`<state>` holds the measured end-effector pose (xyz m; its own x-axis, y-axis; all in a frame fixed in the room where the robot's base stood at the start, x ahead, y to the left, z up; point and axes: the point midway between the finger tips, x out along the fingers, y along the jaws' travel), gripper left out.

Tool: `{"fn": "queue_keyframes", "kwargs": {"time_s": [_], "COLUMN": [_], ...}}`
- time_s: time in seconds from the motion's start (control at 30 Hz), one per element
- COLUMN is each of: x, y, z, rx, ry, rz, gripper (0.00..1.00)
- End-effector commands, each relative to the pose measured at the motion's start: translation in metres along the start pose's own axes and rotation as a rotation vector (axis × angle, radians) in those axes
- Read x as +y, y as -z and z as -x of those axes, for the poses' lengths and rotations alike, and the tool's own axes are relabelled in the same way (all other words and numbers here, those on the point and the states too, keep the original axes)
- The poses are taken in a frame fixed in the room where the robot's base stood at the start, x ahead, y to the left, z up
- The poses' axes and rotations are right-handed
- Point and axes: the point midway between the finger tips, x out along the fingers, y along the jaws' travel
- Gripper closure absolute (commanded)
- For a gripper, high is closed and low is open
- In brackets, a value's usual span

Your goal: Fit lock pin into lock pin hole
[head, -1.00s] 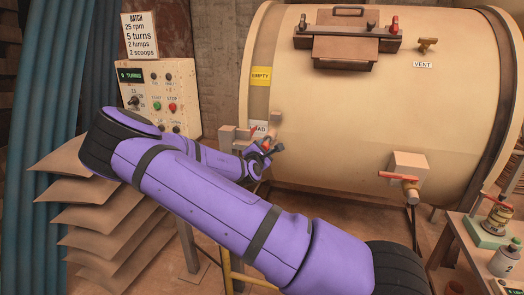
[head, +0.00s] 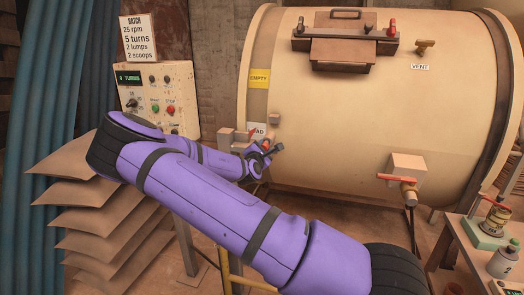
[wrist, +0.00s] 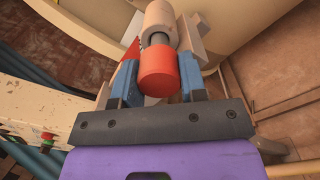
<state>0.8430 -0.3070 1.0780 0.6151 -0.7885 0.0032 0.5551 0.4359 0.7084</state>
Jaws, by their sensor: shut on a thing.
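The lock pin (wrist: 159,72) has a red-orange head and a short grey shaft. My gripper (wrist: 160,82) is shut on the head, with a blue finger on each side. Just beyond it in the wrist view is a beige round boss (wrist: 160,17), in line with the pin. The grey shaft meets its near end; I cannot tell how deep the shaft sits, and no open hole shows. In the head view my gripper (head: 264,153) is at the lower left of the cream drum (head: 370,120), and only a little red of the pin shows there.
A small block (head: 274,118) sticks out of the drum just above my gripper. The control panel (head: 182,78) stands to the left, above stacked sacks (head: 75,187). A valve with a red handle (head: 398,180) is on the drum's right side.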

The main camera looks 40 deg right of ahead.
Motion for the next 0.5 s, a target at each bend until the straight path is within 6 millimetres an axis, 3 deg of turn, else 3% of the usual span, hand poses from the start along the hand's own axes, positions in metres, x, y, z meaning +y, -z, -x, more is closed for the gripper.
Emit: {"fn": "queue_keyframes", "kwargs": {"time_s": [0.33, 0.37, 0.47, 0.5], "x": [0.0005, 0.0005, 0.0004, 0.0004], "y": [-0.0004, -0.0003, -0.0003, -0.0003], "z": [-0.0075, -0.0074, -0.0072, -0.0072], "rx": [-0.001, -0.001, -0.001, -0.001], "ry": [-0.001, -0.001, -0.001, -0.001], "rz": [0.000, 0.000, 0.000, 0.000], "gripper": [0.96, 0.57, 0.34, 0.31]}}
